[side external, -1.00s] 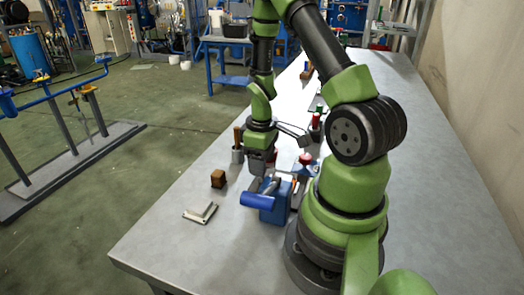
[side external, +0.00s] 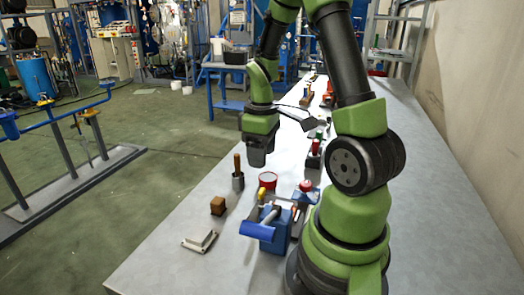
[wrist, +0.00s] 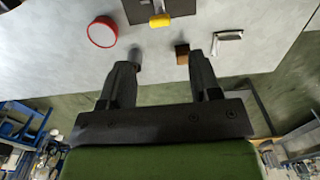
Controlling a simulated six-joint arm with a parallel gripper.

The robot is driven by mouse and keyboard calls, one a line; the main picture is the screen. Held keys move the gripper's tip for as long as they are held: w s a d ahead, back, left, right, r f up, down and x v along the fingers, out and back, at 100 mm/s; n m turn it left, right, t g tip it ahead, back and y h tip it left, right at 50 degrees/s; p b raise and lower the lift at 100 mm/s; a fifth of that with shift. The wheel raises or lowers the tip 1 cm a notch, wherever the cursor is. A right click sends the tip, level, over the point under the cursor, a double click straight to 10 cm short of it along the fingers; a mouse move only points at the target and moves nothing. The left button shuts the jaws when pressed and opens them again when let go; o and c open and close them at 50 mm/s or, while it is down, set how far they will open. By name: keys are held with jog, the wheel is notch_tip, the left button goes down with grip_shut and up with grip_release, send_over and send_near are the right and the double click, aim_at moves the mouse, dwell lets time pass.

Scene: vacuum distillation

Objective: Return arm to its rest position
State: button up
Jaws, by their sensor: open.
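My gripper (side external: 257,158) hangs in the air above the table's left part, behind the blue device. In the wrist view my gripper (wrist: 158,66) has its two dark fingers spread apart with nothing held between them. The grey table (side external: 330,185) lies below it. The gripper is apart from both. My arm is raised and bent.
A brown block (side external: 218,206), a light metal bracket (side external: 200,241) and a blue device with a handle (side external: 267,230) stand at the table's near left. Several small items line the table behind the gripper. A blue pipe stand (side external: 60,116) is on the floor to the left.

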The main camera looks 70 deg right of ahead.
jog(key=a+r+m+t, duration=0.2)
jog(key=a+r+t, duration=0.2)
jog(key=a+r, duration=0.65)
jog(key=s+a+r+m+t+y, duration=0.2)
jog(key=s+a+r+t, duration=0.1)
jog(key=s+a+r, duration=0.2)
jog(key=shift+a+r, duration=0.25)
jog(key=shift+a, duration=0.9)
